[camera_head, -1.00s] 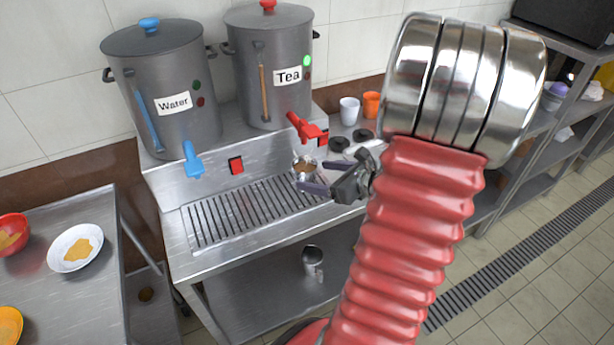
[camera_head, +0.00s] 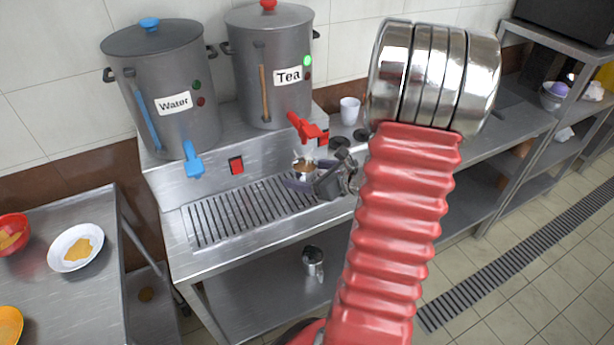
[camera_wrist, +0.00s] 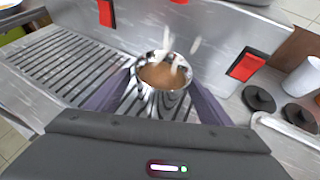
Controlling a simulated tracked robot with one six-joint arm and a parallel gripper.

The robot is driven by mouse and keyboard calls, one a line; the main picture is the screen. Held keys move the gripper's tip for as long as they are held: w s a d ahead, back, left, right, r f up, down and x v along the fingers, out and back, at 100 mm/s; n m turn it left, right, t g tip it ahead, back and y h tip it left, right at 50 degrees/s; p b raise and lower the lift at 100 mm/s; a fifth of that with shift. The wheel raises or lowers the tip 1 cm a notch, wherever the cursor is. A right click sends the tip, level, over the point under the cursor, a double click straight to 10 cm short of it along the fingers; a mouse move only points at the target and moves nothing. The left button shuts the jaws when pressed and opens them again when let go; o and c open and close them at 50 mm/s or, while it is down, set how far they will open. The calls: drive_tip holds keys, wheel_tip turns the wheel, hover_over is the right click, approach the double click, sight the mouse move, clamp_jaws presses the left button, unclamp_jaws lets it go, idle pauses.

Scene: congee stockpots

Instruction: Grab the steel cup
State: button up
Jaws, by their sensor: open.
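The steel cup (camera_wrist: 162,74) stands on the drip grate under the Tea pot's red tap, with brown liquid inside. In the wrist view it sits between the two purple fingers of my gripper (camera_wrist: 155,98), which is open. One finger is on each side of the cup; I cannot tell whether either touches it. In the head view the cup (camera_head: 304,167) is partly hidden behind my gripper (camera_head: 293,178), which reaches in from the right.
The Tea pot (camera_head: 275,75) with its red tap (camera_head: 307,130) and the Water pot (camera_head: 165,95) with its blue tap (camera_head: 193,163) stand behind the grate (camera_head: 235,215).

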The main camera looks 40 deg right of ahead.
drive_tip(key=shift+c, duration=0.5)
drive_tip(key=c, duration=1.3)
drive_tip(key=shift+c, duration=0.2)
drive_tip(key=shift+r, duration=0.1)
drive_tip(key=shift+r, duration=1.2)
drive_tip(key=s+d, duration=0.2)
drive_tip(key=s, duration=1.6)
drive_tip(key=shift+r, duration=0.45)
